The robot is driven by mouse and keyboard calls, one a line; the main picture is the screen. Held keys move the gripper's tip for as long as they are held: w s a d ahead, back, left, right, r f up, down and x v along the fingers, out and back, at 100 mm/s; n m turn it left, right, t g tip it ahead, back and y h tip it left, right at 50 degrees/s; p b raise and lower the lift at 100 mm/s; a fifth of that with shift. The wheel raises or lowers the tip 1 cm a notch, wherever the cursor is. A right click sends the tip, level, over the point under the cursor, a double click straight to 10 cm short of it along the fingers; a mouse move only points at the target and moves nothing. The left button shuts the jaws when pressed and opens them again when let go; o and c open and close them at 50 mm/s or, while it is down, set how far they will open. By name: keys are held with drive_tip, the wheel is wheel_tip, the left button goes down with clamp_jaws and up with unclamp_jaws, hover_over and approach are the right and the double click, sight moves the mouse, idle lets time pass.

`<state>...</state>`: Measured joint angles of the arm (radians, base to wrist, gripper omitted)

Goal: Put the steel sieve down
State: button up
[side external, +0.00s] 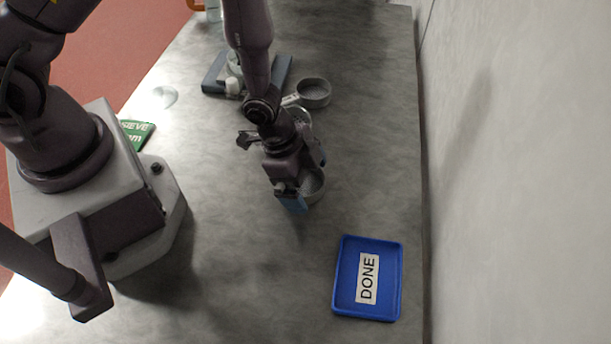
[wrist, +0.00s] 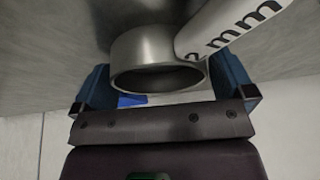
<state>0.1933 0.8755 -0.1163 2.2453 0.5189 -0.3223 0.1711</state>
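The steel sieve is a short metal ring (side external: 314,187) in my gripper in the side external view. In the wrist view the steel sieve (wrist: 150,50) sits between the two blue fingertips, which appear to touch its opposite sides. A white handle (wrist: 235,28) marked "mm" runs from it to the upper right. My gripper (wrist: 160,88) is shut on the sieve; it also shows in the side external view (side external: 305,185), pointing down over the middle of the bench. I cannot tell whether the sieve touches the bench.
A blue tray (side external: 347,292) labelled DONE lies at the front right. Another round metal pan with a handle (side external: 313,93) stands behind my gripper, near a grey-blue device (side external: 213,77). A green sign (side external: 138,134) reads SIEVE. The wall is on the right. Bench between gripper and tray is clear.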

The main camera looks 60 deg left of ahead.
drive_tip(key=s+a+r+n+t+y, duration=0.15)
drive_tip(key=a+r, duration=0.25)
drive_tip(key=r, duration=0.4)
drive_tip(key=a+r+n+y, duration=0.2)
drive_tip(key=a+r, duration=0.3)
drive_tip(key=r, duration=0.3)
drive_tip(key=s+a+r+n+y, duration=0.15)
drive_tip(key=a+r, duration=0.25)
drive_tip(key=r, duration=0.4)
drive_tip(key=s+r+n+t+h, duration=0.1)
drive_tip(key=s+r+n, duration=0.4)
drive_tip(key=s+r, duration=0.3)
wheel_tip(320, 180, up, 3)
drive_tip(key=shift+a+f+n, duration=0.2)
drive_tip(key=shift+a+n, duration=0.2)
drive_tip(key=shift+a, duration=0.05)
